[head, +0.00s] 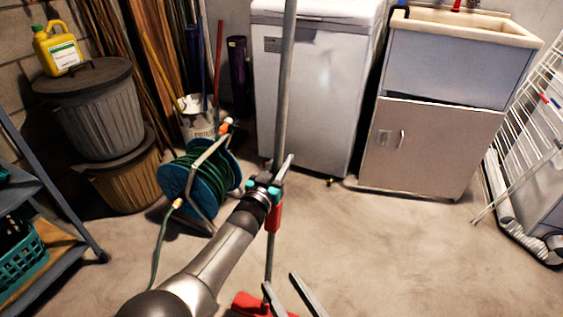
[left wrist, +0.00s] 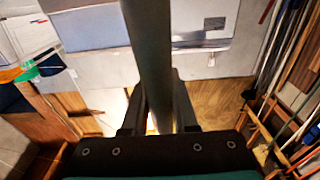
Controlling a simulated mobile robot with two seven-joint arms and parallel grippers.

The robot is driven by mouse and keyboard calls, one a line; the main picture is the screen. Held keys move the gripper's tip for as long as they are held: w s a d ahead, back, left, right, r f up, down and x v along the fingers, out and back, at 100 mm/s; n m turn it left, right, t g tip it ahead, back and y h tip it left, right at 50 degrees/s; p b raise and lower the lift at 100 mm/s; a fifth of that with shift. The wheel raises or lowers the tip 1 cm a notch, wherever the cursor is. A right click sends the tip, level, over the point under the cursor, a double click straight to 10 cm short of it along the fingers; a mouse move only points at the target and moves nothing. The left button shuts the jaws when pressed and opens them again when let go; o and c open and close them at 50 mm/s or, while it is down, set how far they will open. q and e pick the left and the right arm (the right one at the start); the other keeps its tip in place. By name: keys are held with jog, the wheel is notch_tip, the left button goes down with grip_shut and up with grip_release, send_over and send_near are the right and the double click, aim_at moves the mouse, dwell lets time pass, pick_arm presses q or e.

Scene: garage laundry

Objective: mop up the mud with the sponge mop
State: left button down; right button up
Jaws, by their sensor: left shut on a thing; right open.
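The sponge mop (head: 287,75) stands nearly upright in front of me, with a long grey pole, a red sleeve and a red head at the floor by the bottom edge. My left gripper (head: 272,184) is shut on the pole just above the red sleeve. In the left wrist view the pole (left wrist: 150,55) passes between the two dark fingers (left wrist: 159,100). My right gripper (head: 280,281) is open at the bottom edge, its fingers beside the mop head and lower pole; it seems empty. I see no mud; the floor nearest me is partly cut off.
A blue hose reel (head: 185,180) stands left of my left arm, its green hose on the floor. Stacked bins (head: 90,115) and a shelf (head: 50,215) are further left. A white chest appliance (head: 325,90), sink cabinet (head: 430,150) and drying rack (head: 525,130) line the back and right. Floor at right (head: 400,250) is clear.

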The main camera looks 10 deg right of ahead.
pick_arm(q)
jog(key=shift+s+r+p, duration=0.1)
jog(key=shift+r+p, duration=0.15)
jog(key=shift+p, duration=0.25)
dwell(0.7)
